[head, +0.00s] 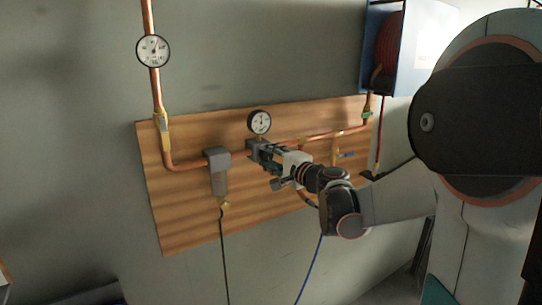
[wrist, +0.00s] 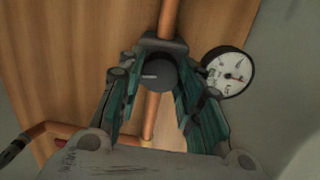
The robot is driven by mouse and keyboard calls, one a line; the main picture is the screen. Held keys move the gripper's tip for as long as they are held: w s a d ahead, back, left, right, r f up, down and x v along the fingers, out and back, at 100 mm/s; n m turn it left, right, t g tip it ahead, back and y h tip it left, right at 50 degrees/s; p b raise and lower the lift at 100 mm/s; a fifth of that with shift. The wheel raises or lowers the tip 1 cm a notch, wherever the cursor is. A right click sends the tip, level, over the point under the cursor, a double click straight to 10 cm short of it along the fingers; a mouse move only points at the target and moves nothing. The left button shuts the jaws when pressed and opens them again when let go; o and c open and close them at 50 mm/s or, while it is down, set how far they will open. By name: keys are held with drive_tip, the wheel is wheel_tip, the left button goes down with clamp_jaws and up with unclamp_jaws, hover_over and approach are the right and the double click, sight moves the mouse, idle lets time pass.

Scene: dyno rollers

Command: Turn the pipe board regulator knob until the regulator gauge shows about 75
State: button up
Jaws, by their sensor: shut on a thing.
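The regulator knob (wrist: 157,76) is a dark round cap with a light mark, seen nearly end-on in the wrist view. My gripper (wrist: 156,84) has its green-padded fingers on either side of the knob and is shut on it. In the head view my gripper (head: 268,157) reaches the regulator body (head: 252,149) on the copper pipe and hides the knob. The regulator gauge (head: 259,122) is a white dial just above the regulator; its needle points roughly upward. The gauge also shows at right in the wrist view (wrist: 229,73); its numbers are too small to read surely.
The wooden pipe board (head: 180,222) hangs on a grey wall. A grey filter unit (head: 218,171) stands left of the regulator. Another round gauge (head: 153,51) sits on the upright pipe at upper left. A blue hose reel (head: 388,50) is at upper right.

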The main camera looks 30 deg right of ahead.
drive_tip(key=shift+n, duration=1.2)
drive_tip(key=o, duration=1.1)
